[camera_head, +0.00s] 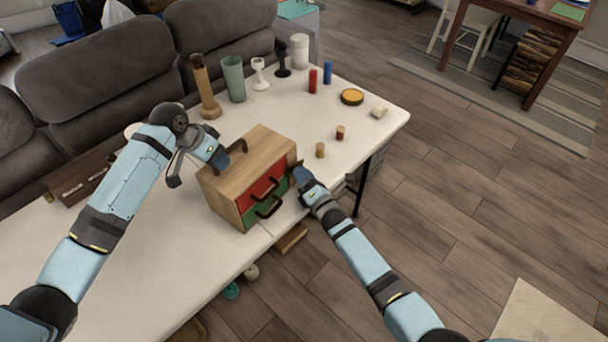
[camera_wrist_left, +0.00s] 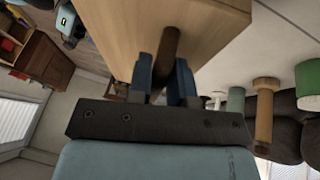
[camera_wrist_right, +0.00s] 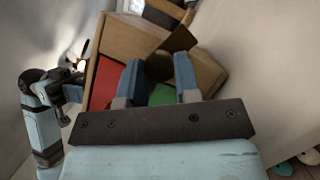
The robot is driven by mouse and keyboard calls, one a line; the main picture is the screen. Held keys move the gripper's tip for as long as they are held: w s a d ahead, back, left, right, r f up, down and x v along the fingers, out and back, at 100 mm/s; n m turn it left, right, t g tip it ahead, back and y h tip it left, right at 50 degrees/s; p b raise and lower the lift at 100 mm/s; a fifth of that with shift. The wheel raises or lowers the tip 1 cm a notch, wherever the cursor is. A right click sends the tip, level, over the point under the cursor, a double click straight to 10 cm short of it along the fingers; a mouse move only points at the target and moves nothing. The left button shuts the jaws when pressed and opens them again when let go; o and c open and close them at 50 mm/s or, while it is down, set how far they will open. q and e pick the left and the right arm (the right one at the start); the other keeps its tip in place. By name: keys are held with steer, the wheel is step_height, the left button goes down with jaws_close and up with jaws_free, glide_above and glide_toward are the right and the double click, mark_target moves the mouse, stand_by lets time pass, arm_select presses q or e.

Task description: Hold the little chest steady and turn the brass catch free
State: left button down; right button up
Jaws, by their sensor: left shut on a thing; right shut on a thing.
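The little chest (camera_head: 245,175) is a light wooden box on the white table, with a red drawer (camera_head: 262,192) above a green drawer (camera_head: 264,210), each with a dark handle. My left gripper (camera_head: 226,158) is at the chest's far left side, shut on a dark brown bar (camera_wrist_left: 170,48) that sticks out from the wood. My right gripper (camera_head: 300,178) is at the chest's front right edge, shut on a dark brownish piece, seemingly the catch (camera_wrist_right: 181,39). The fingers partly hide it, so its turn is hard to tell. Both drawers look closed.
The table (camera_head: 365,125) also bears a tall wooden piece (camera_head: 205,88), a green cup (camera_head: 234,78), goblets, a white cylinder (camera_head: 299,50), red and blue cylinders, a yellow-topped round tin (camera_head: 352,97) and small corks. A grey sofa (camera_head: 100,85) stands behind. The table's right part has free room.

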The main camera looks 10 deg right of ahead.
arm_select(q)
steer(key=shift+s+f, duration=0.1)
steer(key=shift+f, duration=0.15)
arm_select(e)
steer(key=m, duration=0.2)
steer(key=m+g+h, duration=0.1)
steer(key=m, duration=0.1)
steer(key=shift+a+r+h, duration=0.1)
steer(key=shift+r+h, duration=0.1)
steer(key=shift+h, duration=0.1)
steer(key=m, duration=0.1)
steer(key=m+g, duration=0.1)
steer(key=m, duration=0.1)
steer(key=shift+r+m+h, duration=0.2)
steer(key=shift+m+h, duration=0.1)
steer(key=shift+h, duration=0.1)
steer(key=m+g, duration=0.2)
steer(key=m, duration=0.1)
steer(key=shift+r+m, duration=0.2)
steer(key=shift+m, duration=0.1)
steer(key=shift+r+m+g, duration=0.1)
steer(key=shift+m+g, duration=0.4)
steer(key=shift+m, duration=0.4)
arm_select(q)
steer(key=shift+d, duration=0.1)
arm_select(e)
steer(key=shift+a, duration=0.1)
